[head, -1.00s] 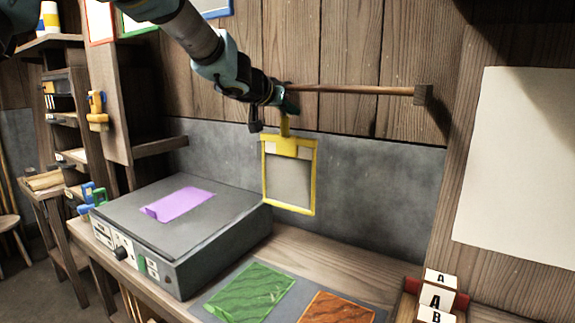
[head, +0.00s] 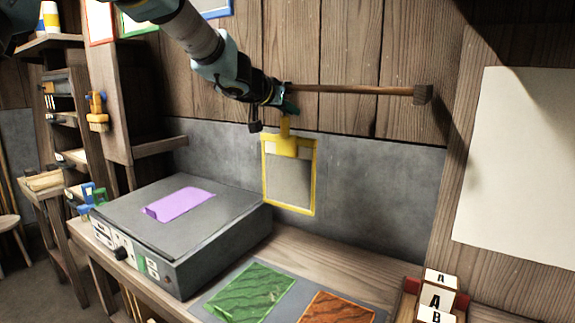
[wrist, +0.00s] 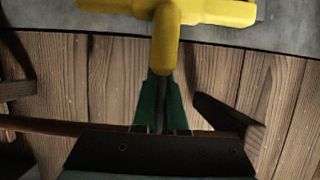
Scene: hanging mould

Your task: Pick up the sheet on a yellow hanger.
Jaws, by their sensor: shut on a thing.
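The yellow hanger (head: 285,142) hangs upright near the wooden rod, with a grey sheet (head: 289,183) edged in yellow below it. My gripper (head: 287,108) is at the top of the hanger, by the left part of the rod. In the wrist view, the green fingers of my gripper (wrist: 160,105) are shut on the stem of the yellow hanger (wrist: 166,40). My gripper hides the top of the hanger in the head view, so I cannot tell whether its hook touches the rod.
The wooden rod (head: 350,90) runs right to an end block (head: 423,94). Below stand a grey box (head: 230,240) with a purple sheet (head: 180,204), and a mat with a green sheet (head: 250,291) and an orange sheet (head: 337,308). A block stack (head: 437,298) stands right.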

